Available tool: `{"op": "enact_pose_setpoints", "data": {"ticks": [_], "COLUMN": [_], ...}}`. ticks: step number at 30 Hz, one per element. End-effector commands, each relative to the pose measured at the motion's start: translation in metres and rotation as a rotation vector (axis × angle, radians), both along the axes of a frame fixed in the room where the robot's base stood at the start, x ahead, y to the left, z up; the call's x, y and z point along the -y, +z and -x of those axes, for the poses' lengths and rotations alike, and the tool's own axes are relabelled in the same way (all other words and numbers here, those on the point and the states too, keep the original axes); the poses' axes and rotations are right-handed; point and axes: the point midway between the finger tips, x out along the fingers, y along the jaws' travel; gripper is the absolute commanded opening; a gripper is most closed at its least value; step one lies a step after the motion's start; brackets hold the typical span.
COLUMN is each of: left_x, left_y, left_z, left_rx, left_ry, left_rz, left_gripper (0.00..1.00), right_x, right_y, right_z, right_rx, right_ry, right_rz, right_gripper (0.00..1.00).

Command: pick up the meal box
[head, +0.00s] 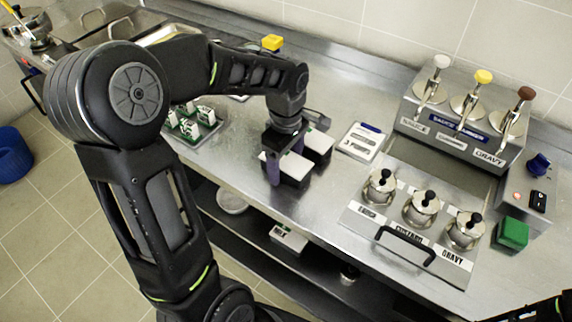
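My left gripper (284,162) points down over the steel counter, left of the dispensers. A white-topped box with dark sides (294,170), which looks like the meal box, is right at its fingers. Another white-topped piece (319,143) shows just behind to the right; I cannot tell if it is a separate box. One dark finger shows at the near left; the other is hidden, so I cannot tell whether the gripper is closed on the box. My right gripper is not in view; only a dark piece of my arm shows at the bottom right corner.
A tray with small green-and-white items (188,124) is left of the gripper. To the right are a white card (362,143), a pump dispenser unit (462,118), lidded pots (421,208) and a green block (513,234). A box (289,239) sits on the shelf below.

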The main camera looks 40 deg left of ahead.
Motion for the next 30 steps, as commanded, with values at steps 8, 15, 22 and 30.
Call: {"op": "enact_pose_setpoints", "data": {"ticks": [8,15,22,30], "left_x": [0.0,0.0,0.0,0.0], "left_y": [0.0001,0.0001,0.0001,0.0005], "left_z": [0.0,0.0,0.0,-0.0003], "left_rx": [0.0,0.0,0.0,0.001], "left_ry": [0.0,0.0,0.0,0.0], "left_rz": [0.0,0.0,0.0,0.0], "left_gripper": [0.5,0.31,0.12,0.0], "right_x": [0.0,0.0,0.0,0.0], "right_y": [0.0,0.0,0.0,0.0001], "right_z": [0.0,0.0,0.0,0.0], "right_rx": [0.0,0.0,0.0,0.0], "right_ry": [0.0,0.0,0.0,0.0], "right_rz": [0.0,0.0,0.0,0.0], "right_gripper": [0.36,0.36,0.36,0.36]}}
